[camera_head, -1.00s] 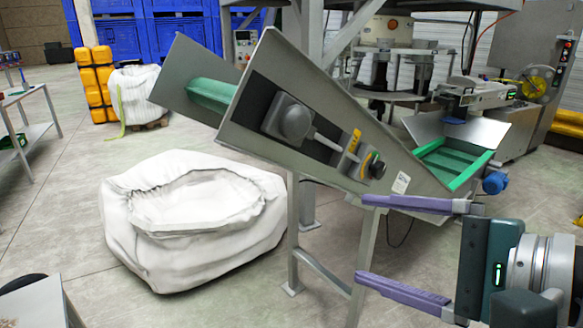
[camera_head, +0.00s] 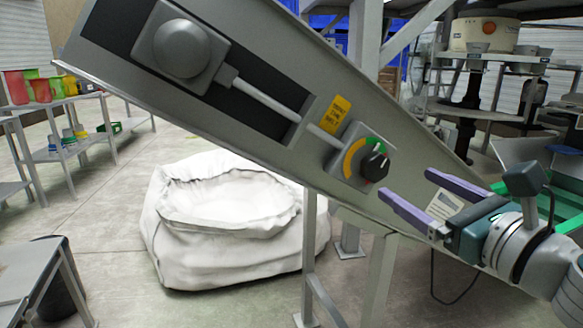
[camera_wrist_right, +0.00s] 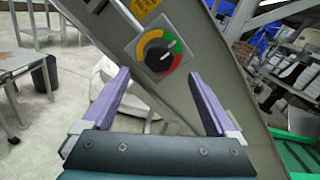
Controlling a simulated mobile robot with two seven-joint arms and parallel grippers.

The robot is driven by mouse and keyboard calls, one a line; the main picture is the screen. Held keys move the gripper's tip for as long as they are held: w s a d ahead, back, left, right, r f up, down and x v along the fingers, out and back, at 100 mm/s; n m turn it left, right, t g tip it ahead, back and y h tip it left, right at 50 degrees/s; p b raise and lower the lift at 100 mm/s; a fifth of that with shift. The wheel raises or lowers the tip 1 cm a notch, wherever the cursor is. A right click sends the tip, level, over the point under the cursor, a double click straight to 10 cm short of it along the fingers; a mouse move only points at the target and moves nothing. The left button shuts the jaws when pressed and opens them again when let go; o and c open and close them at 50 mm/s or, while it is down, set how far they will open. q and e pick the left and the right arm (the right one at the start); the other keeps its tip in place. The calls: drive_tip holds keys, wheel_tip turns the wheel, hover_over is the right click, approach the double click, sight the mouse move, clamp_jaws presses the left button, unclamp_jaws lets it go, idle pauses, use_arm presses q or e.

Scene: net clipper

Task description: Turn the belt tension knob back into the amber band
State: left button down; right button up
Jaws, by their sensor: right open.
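The belt tension knob (camera_head: 376,166) is black and round with a white mark. It sits on a grey dial plate on the slanted conveyor side (camera_head: 300,165). Around it is a dial (camera_head: 354,158) with amber and green parts; the right wrist view also shows red at the right. My left gripper is out of view.
A yellow label (camera_head: 333,115) and a rod (camera_head: 270,98) from a grey housing (camera_head: 181,47) lie up-left of the dial. A white sack (camera_head: 230,215) stands below, near the conveyor legs. A shelf with colored bins stands at the left.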

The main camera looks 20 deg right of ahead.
sight(379, 167)
drive_tip(key=w+b, duration=0.1)
drive_tip(key=w, duration=0.7)
drive_tip(key=c, duration=1.4)
